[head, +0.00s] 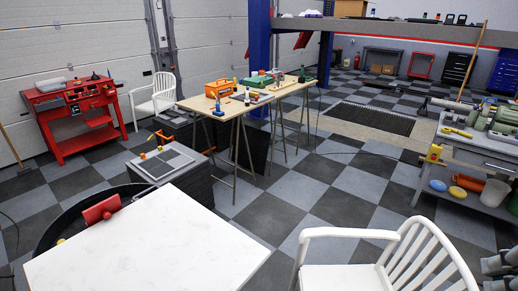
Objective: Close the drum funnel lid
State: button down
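No drum funnel lid can be made out for certain. A large black round rim (45,238) shows at the lower left, partly hidden behind a white flat top; it may be the drum funnel, but I cannot tell whether a lid is on it or how it stands. A red block-like object (101,210) shows at the rim's right side, close to the white top's edge. My gripper is not in view.
The white flat top (150,245) fills the lower left. A white chair (385,262) stands at the lower right, a grey workbench (470,155) beyond it. A grey block (165,163), wooden-topped tables (215,105) and a red bench (80,140) stand further back. Checkered floor (340,185) is open in the middle.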

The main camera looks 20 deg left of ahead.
aim_at(105, 209)
jog(key=j+z, duration=0.2)
jog(key=j, duration=1.15)
jog(key=k+j+u, duration=0.1)
jog(key=j, duration=0.25)
jog(key=k+j+u, duration=0.25)
jog(key=j, duration=0.4)
jog(key=k+j+u, duration=0.1)
jog(key=j+u, duration=0.55)
jog(key=j, duration=0.2)
